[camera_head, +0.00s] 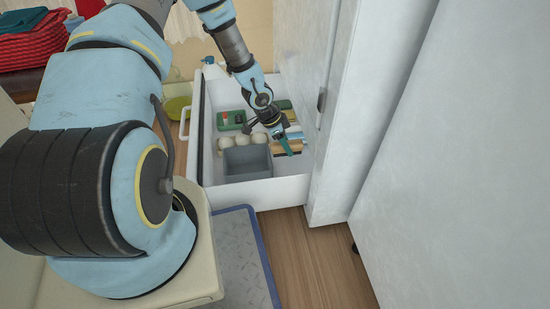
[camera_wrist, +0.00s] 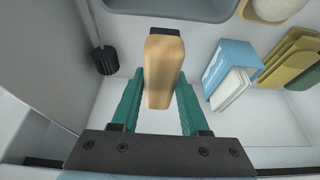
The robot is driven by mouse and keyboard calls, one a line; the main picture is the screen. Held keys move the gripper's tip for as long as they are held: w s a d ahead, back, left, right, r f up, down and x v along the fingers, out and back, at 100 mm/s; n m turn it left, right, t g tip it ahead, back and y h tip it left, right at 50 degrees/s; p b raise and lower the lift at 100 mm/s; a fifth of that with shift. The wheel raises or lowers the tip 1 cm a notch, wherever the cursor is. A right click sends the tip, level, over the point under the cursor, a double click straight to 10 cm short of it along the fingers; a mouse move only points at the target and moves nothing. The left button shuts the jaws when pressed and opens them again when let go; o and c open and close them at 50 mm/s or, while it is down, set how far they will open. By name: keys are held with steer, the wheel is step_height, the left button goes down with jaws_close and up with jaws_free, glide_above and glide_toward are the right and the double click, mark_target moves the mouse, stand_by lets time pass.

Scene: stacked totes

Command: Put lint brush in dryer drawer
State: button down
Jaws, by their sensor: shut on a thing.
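The lint brush (camera_wrist: 163,72) has a tan wooden body with a dark end. My gripper (camera_wrist: 160,95) has teal fingers on both sides of it and is shut on it. In the head view my gripper (camera_head: 284,148) is inside the open white drawer (camera_head: 262,192), near its right side, with the tan brush (camera_head: 296,146) beside the fingers. The wrist view shows white drawer floor beneath the brush. I cannot tell whether the brush touches that floor.
The drawer holds a grey bin (camera_head: 247,162), white balls (camera_head: 259,138), a green container (camera_head: 230,120), a blue-and-white box (camera_wrist: 232,72) and yellow-green flat items (camera_wrist: 290,62). A black-ended item (camera_wrist: 106,60) lies left of the brush. A white cabinet panel (camera_head: 340,120) stands close on the right.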

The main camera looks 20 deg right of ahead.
step_height(320, 180, down, 9)
steer(key=b, duration=0.4)
steer(key=shift+f, duration=0.2)
steer(key=shift+c, duration=2.1)
jaws_free()
